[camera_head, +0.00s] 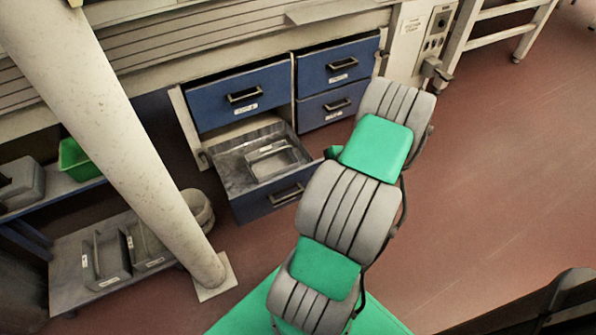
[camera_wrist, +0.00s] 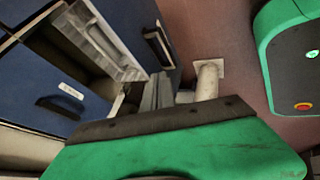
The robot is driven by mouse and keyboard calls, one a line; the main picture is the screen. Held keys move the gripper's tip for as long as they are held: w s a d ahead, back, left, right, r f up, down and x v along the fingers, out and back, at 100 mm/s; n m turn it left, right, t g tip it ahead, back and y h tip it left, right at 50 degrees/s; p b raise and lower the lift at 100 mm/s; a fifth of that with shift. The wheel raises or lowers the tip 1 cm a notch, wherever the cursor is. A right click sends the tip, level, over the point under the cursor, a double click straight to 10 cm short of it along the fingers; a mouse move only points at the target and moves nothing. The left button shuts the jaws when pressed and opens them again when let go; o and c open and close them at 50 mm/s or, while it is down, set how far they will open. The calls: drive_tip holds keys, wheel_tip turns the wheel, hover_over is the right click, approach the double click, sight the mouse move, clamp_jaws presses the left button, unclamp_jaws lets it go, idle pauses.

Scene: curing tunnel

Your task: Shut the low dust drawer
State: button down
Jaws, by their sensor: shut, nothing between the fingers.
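The low dust drawer (camera_head: 250,205) is pulled well out at the bottom left of the blue drawer bank in the head view. Its dark handle (camera_head: 287,195) is on its front, and a grey metal tray (camera_head: 278,160) lies inside. In the wrist view the open drawer (camera_wrist: 143,28) is at top centre, with its handle (camera_wrist: 158,47) towards the right. My gripper (camera_wrist: 160,82) is shut and empty, its fingers near the drawer's front end; I cannot tell whether they touch it. In the head view my arm hides most of the gripper.
The other blue drawers, the upper left one (camera_head: 222,103) and two on the right (camera_head: 335,65), look shut or nearly so. A pale post (camera_head: 120,140) stands left of the open drawer. A low shelf (camera_head: 75,285) with bins is further left. Red floor (camera_head: 500,170) is clear at right.

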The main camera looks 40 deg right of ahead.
drive_tip(key=b, duration=0.3)
approach(290, 180)
wheel_tip(290, 180, down, 4)
drive_tip(key=s+a, duration=0.2)
drive_tip(key=w+b, duration=0.1)
drive_tip(key=w, duration=0.2)
drive_tip(key=shift+d+f, duration=0.1)
drive_tip(key=shift+d, duration=0.1)
drive_tip(key=shift+w+d, duration=0.2)
drive_tip(key=shift+w, duration=0.45)
